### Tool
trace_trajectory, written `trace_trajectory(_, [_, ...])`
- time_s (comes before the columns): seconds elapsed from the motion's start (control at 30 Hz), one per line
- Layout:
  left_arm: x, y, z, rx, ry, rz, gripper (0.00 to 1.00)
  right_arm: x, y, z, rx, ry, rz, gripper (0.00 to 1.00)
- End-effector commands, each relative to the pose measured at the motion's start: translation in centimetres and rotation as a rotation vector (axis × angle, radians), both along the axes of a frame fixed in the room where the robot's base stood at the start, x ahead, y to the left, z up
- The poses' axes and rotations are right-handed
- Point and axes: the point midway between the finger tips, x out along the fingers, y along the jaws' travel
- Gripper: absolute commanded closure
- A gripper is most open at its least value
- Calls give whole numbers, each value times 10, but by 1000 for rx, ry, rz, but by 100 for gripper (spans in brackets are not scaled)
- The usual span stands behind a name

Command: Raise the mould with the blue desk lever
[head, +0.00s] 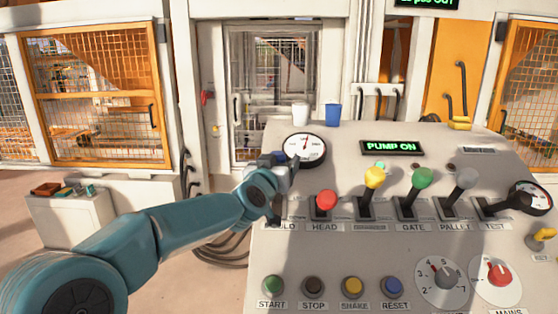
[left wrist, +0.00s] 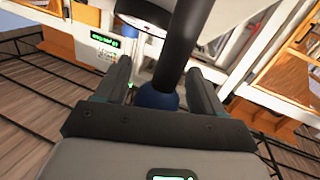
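The blue desk lever shows in the left wrist view as a round blue knob (left wrist: 155,98) on a thick dark shaft (left wrist: 184,45). In the head view my arm and gripper cover most of it, above the partly hidden MOULD label (head: 280,227). My left gripper (head: 280,160) is at the lever's place at the left end of the lever row. In the left wrist view its two fingers (left wrist: 158,70) stand apart, one on each side of the knob, with narrow gaps showing. The mould cannot be made out. My right gripper is not in view.
To the right stand the red HEAD lever (head: 326,200), a yellow lever (head: 374,178), the green GATE lever (head: 421,178) and the grey PALLET lever (head: 466,179). A round gauge (head: 305,149) sits just behind my gripper. White (head: 300,114) and blue (head: 333,114) cups stand at the desk's back.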

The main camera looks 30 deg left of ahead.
Motion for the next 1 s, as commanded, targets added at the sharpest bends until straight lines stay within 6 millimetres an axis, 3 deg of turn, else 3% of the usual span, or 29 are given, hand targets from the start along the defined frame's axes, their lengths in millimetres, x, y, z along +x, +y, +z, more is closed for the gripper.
trace_trajectory(0.23, [-2, 0, 4, 2, -8, 1, 31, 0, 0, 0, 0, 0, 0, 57])
trace_trajectory(0.37, [-16, -4, 4, 2, -10, 2, 31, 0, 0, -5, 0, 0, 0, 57])
trace_trajectory(0.8, [-121, -35, 4, 0, -7, 0, 31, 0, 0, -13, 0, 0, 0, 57])
trace_trajectory(1.0, [-148, -43, 3, 0, -4, 0, 31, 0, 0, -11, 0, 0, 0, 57])
